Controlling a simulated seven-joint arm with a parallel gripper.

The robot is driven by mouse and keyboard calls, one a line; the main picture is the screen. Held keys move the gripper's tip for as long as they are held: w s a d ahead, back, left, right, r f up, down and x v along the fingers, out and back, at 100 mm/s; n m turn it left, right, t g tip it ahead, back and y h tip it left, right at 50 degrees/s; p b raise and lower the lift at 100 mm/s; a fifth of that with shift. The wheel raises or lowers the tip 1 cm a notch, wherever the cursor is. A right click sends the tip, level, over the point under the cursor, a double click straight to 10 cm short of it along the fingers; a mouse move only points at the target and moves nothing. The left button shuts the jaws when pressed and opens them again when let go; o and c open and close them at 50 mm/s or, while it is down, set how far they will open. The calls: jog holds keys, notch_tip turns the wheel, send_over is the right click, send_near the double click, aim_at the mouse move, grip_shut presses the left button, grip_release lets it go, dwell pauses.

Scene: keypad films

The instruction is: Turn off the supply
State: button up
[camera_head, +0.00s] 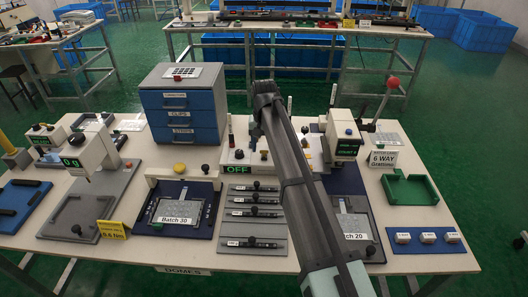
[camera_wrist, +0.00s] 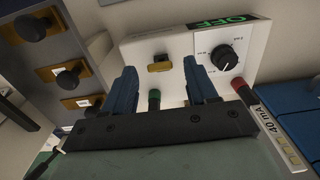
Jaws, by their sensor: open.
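The supply (camera_head: 232,156) is a white box behind the slotted grey panel, partly hidden by my arm in the head view. Its display (camera_head: 237,169) reads OFF in green. In the wrist view the supply (camera_wrist: 190,45) shows the green OFF display (camera_wrist: 222,22), a black dial knob (camera_wrist: 225,57), a small yellow and dark switch (camera_wrist: 160,64), a green post (camera_wrist: 154,97) and a red post (camera_wrist: 240,85). My gripper (camera_wrist: 161,72) is open and empty, its two blue fingers apart. In that view the switch shows between the fingertips; whether anything touches cannot be told.
A 40 mA label (camera_wrist: 268,110) is at right. A Batch 20 fixture (camera_head: 353,226) and green tray (camera_head: 410,190) are right.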

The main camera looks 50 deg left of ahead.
aim_at(264, 152)
jog(key=shift+f, duration=1.55)
jog(key=c, duration=1.1)
jog(key=shift+o, duration=0.2)
jog(key=shift+s+d, duration=0.15)
jog(key=shift+d, duration=0.05)
jog(key=shift+f+t+y, duration=0.1)
jog(key=shift+t+y, duration=0.4)
jog(key=o, duration=1.1)
jog(key=shift+c, duration=0.2)
